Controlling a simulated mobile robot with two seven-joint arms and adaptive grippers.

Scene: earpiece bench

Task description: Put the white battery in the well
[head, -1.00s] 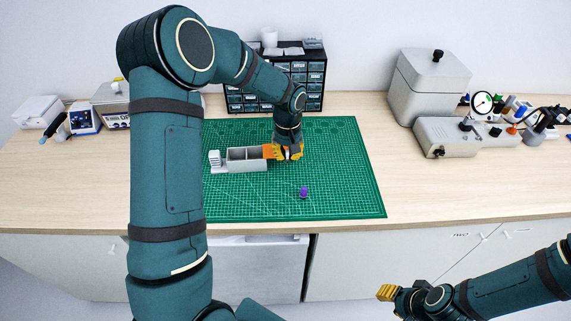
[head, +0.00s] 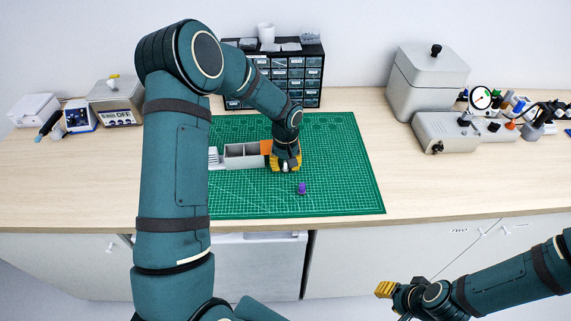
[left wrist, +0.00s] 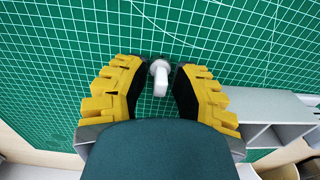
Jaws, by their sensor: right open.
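A small white piece (left wrist: 160,78) with a round end, which looks like the white battery, lies between the two yellow fingers of my left gripper (left wrist: 162,80) in the left wrist view. I cannot make out which compartment is the well. My right gripper (head: 384,289) is open and empty, away from the bench.
A purple piece (head: 301,188) stands on the green cutting mat (head: 345,185), in front of the left gripper. A drawer cabinet (head: 305,75) stands behind the mat. Grey machines (head: 430,85) are at the right. The right part of the mat is clear.

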